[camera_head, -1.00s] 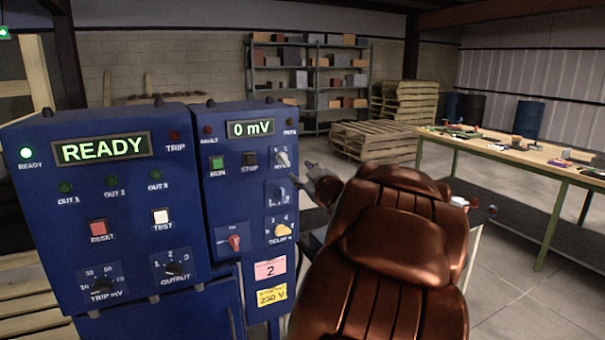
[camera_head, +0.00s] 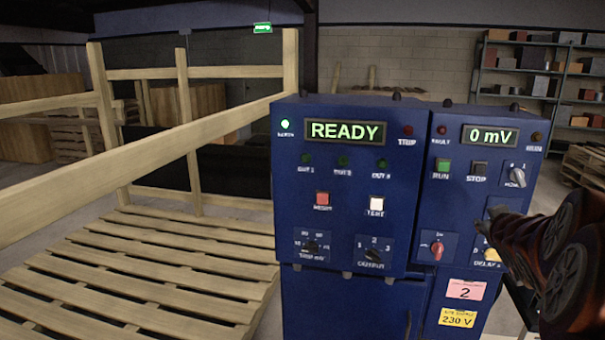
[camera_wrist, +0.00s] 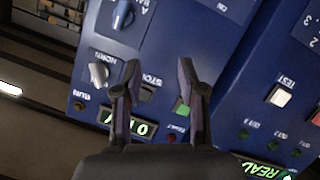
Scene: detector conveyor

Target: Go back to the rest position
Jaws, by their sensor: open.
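My gripper (camera_wrist: 158,82) is open and empty in the wrist view, with its two fingers apart in front of the blue control panel. That panel appears roughly upside down there. The green RUN button (camera_wrist: 182,108) shows beside the right finger and the mode knob (camera_wrist: 98,74) lies left of the left finger. In the head view, my gripper (camera_head: 490,222) is small and dark at the right edge of the right-hand blue cabinet (camera_head: 466,210); its fingers are hard to make out. My copper arm covers part of the lower right knobs.
The left blue cabinet (camera_head: 345,215) shows READY; the right one's display (camera_head: 489,136) reads 0 mV. A wooden pallet (camera_head: 150,270) and timber rails (camera_head: 150,155) stand at left. Shelves (camera_head: 545,65) are at the back right. Bare floor shows right of the cabinets.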

